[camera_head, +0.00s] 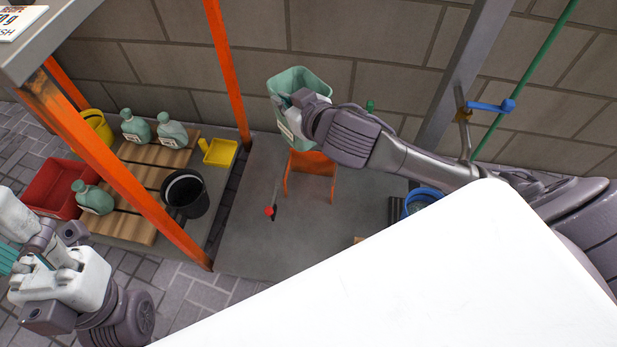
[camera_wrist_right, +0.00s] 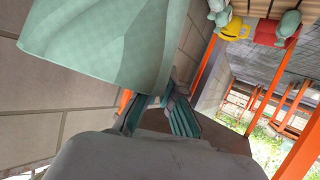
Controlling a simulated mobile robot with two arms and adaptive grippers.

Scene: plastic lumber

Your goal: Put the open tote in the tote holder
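The open tote (camera_head: 309,80), pale green with a label on its side, is up in the air, mouth upward and slightly tilted, in the head view. My right gripper (camera_head: 292,103) is shut on its wall at the near side; the gripper hides part of the tote. In the right wrist view the tote (camera_wrist_right: 110,40) fills the upper left, next to the teal fingers (camera_wrist_right: 160,115). The orange tote holder (camera_head: 312,163) stands on the grey platform, just below the tote in the picture. My left gripper (camera_head: 8,260) is at the lower left edge, partly cut off.
An orange post (camera_head: 228,75) rises left of the tote, near a block wall (camera_head: 380,50). A red-knobbed lever (camera_head: 269,211) stands before the holder, a blue bucket (camera_head: 422,198) to its right. A black bucket (camera_head: 186,193), yellow tray (camera_head: 220,152) and green jugs (camera_head: 136,127) are left.

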